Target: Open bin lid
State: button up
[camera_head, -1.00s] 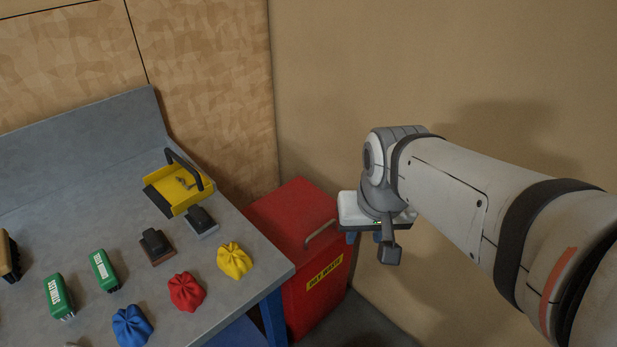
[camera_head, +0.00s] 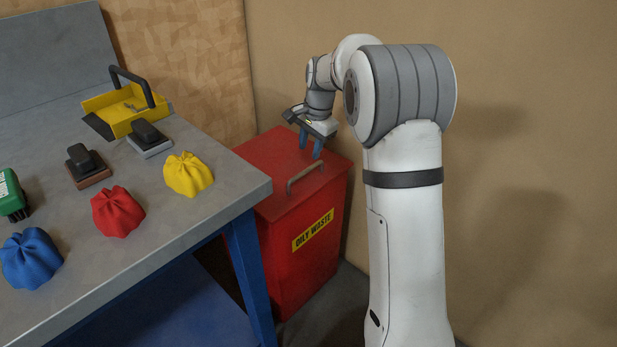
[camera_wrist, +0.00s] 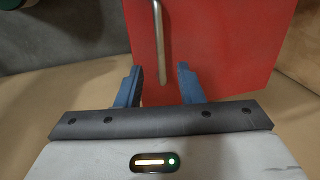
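The red bin (camera_head: 296,262) with a yellow "OILY WASTE" label stands on the floor beside the workbench. Its lid (camera_head: 275,160) is shut, with a metal bar handle (camera_head: 304,178) near the front edge. My gripper (camera_head: 310,150) is above the lid, behind the handle in the head view, with its blue fingers pointing down.
The workbench (camera_head: 225,210) is left of the bin. On it are a yellow tray (camera_head: 125,108), two dark-handled blocks, and yellow (camera_head: 188,174), red (camera_head: 118,212) and blue (camera_head: 31,258) cloth bundles. A wall stands close behind and right of the bin.

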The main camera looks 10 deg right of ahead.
aim_at(306, 171)
jog(key=f, duration=0.2)
jog(key=w+f+b, duration=0.1)
jog(key=f, duration=0.2)
jog(key=a+f+b, duration=0.1)
jog(key=f, duration=0.1)
jog(key=shift+w+f, duration=0.2)
jog(key=shift+f, duration=0.2)
grip_shut()
